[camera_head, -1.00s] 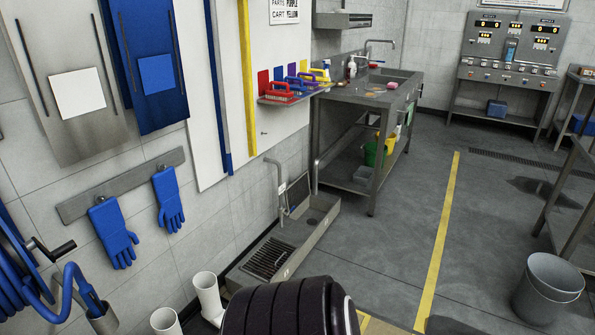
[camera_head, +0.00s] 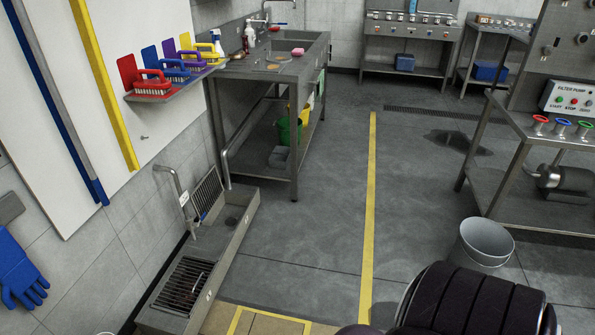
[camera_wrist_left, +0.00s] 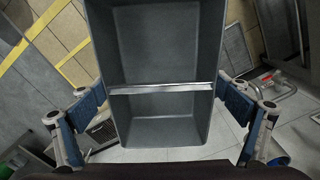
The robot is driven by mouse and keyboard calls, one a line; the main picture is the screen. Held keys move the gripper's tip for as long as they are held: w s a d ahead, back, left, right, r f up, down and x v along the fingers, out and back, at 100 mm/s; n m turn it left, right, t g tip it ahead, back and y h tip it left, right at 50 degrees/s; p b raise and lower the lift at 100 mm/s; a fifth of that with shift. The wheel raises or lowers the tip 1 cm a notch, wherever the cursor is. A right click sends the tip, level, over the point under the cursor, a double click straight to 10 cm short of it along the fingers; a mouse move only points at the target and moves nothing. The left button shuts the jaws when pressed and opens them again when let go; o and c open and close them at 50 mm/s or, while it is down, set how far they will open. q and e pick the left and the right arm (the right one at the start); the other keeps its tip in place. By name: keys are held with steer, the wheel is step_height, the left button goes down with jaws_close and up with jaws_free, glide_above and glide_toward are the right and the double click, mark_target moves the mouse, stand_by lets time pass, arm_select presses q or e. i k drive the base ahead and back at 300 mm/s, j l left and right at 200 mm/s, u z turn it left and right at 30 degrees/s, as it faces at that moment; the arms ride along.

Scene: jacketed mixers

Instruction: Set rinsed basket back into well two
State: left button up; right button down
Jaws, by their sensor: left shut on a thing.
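In the left wrist view, a dark grey, open, box-like basket (camera_wrist_left: 155,45) with smooth walls fills the middle, and a bright metal bar (camera_wrist_left: 165,88) crosses it. It looks empty. My left gripper (camera_wrist_left: 160,92) has one blue-padded finger on each side of it, level with the bar's ends, and is shut on it. Whether the pads press on the walls or on the bar's ends is hard to tell. The head view shows neither gripper nor this basket. I cannot make out well two in either view. My right gripper is not in view.
A low floor sink (camera_head: 230,247) with a grate (camera_head: 184,277) stands by the left wall. A steel sink table (camera_head: 285,80) is behind it. A grey bucket (camera_head: 484,245) and a filter pump bench (camera_head: 500,125) are at right. The floor along the yellow line (camera_head: 370,200) is clear.

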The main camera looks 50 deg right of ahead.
mark_target(231, 221)
steer(key=i+l+z, duration=0.4)
steer(key=i+l, duration=0.3)
steer(key=i+l+z, duration=0.35)
steer(key=i+l, duration=0.25)
steer(key=i, duration=0.2)
